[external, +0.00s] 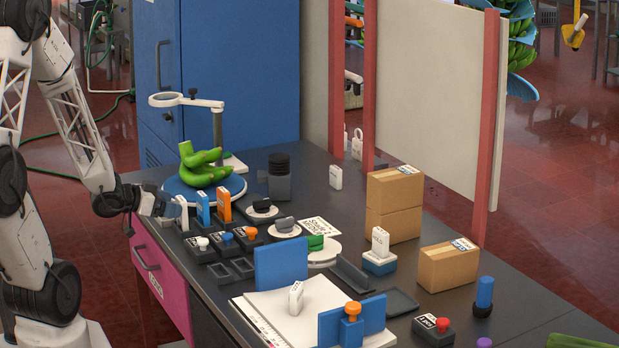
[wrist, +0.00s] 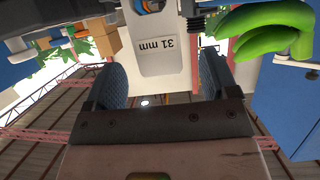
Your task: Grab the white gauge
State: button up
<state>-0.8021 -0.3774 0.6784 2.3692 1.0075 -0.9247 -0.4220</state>
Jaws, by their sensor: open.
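The white gauge (wrist: 160,52) is a flat white tag marked "31 mm". In the wrist view it is at the top centre, its printed end facing my gripper. In the external view the white gauge (external: 183,213) stands upright at the left end of a row, beside a blue gauge (external: 203,208) and an orange gauge (external: 224,204). My gripper (external: 170,211) is open and low at the table's left edge, right at the white gauge. In the wrist view the fingers of my gripper (wrist: 160,70) are apart on either side of its near end. Contact cannot be told.
A blue turntable (external: 228,190) with green bananas stands just behind the row. Small black button boxes (external: 198,250) are in front. Other white tags stand farther right, one on a blue block (external: 380,263). A blue cabinet (external: 225,70) is behind.

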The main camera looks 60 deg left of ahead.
jog(key=shift+w+f, duration=0.1)
jog(key=shift+w, duration=0.15)
jog(key=shift+w, duration=0.1)
jog(key=shift+x, duration=2.5)
jog(key=shift+f, duration=0.1)
jog(key=c, duration=1)
